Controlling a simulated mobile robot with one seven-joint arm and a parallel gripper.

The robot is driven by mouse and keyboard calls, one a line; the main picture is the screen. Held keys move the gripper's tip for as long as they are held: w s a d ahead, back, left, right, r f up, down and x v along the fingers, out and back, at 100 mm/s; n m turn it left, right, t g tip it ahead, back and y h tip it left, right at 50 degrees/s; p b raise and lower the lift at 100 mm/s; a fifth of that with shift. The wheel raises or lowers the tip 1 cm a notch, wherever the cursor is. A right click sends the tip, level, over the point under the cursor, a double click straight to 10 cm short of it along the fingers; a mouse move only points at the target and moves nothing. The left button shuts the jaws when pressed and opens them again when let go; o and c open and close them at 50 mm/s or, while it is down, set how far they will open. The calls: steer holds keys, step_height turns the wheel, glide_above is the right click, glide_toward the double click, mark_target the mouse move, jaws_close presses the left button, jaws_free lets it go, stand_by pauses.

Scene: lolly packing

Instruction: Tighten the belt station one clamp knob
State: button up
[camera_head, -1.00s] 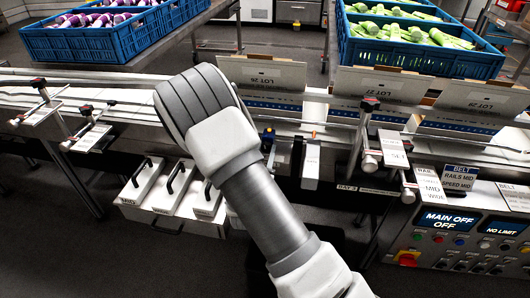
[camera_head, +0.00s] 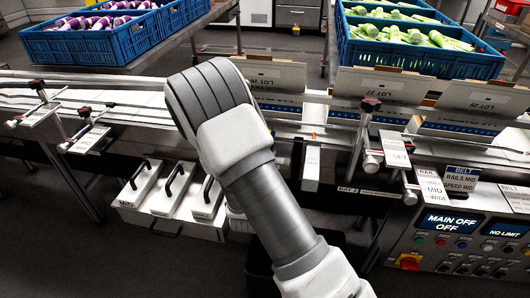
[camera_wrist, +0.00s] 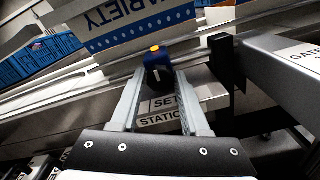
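The clamp knob (camera_wrist: 156,66), dark blue with an orange top and a white mark, stands ahead of my gripper (camera_wrist: 160,76) in the wrist view. My gripper's two pale fingers are apart, with the tips to the left and right of the knob. I cannot tell whether either tip touches it. A plate reading SET and STATION (camera_wrist: 172,112) lies below the knob between the fingers. In the head view my own arm hides the gripper and this knob.
A black post (camera_wrist: 222,62) stands close right of the fingers. Upright LOT cartons (camera_head: 272,74) stand on the belt behind. Another clamp with a red-and-black knob (camera_head: 371,104) and the control panel (camera_head: 450,240) are to the right. Lidded white bins (camera_head: 178,200) sit below left.

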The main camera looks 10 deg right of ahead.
steer(key=shift+o, duration=1.4)
steer(key=p+v, duration=0.1)
steer(key=v, duration=1.6)
steer(key=shift+s+p, duration=0.2)
steer(key=shift+p, duration=0.2)
steer(key=shift+a, duration=0.1)
